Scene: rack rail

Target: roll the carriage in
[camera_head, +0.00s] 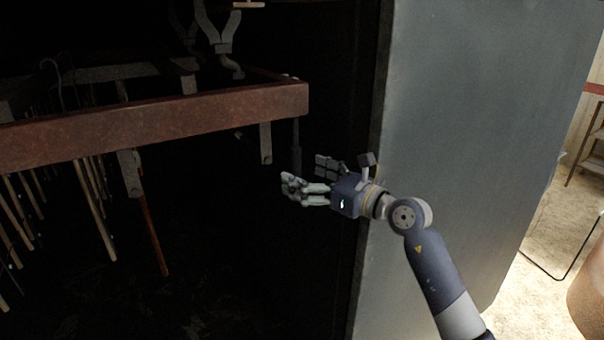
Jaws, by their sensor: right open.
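The carriage (180,118) is a rusty brown frame hanging in the upper left, with a grey inner frame behind its front bar. Grey hangers and a forked bracket (222,42) rise above it toward the top edge. Several thin wooden sticks (95,210) hang below it. My right gripper (302,176) is open and empty, just below and beside the right end of the front bar, near a dark vertical rod (296,145). I cannot tell whether it touches the rod. My left gripper is not in view.
A large grey panel (470,120) stands right of the dark opening, behind my right arm. The space below the carriage is very dark. At the far right are a pale floor (555,235), a shelf (592,150) and a brown rounded object (590,295).

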